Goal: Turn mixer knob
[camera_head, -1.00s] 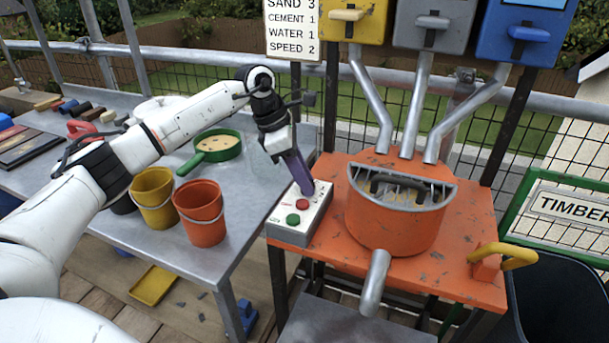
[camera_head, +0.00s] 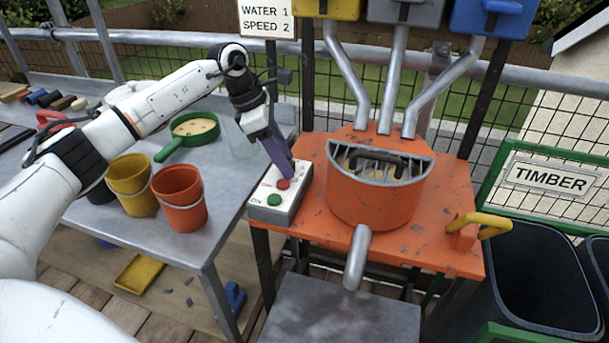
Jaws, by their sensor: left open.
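The mixer is an orange drum (camera_head: 375,205) with a grated top on an orange stand. Left of it on the stand is a grey control box (camera_head: 288,208) with a red button (camera_head: 283,184) and a green button (camera_head: 274,200). My left gripper (camera_head: 290,172) points down at the far part of the box, just behind the red button. Its purple fingers are seen edge-on, and I cannot tell if they touch the box. No knob shows clearly; the far part of the box top is hidden by the fingers. My right gripper is not in view.
A yellow bucket (camera_head: 131,184), an orange bucket (camera_head: 180,197) and a green pan (camera_head: 190,132) stand on the grey table at left. Metal chutes (camera_head: 435,88) come down above the drum. A yellow handle (camera_head: 482,223) sticks out at the stand's right, near dark bins.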

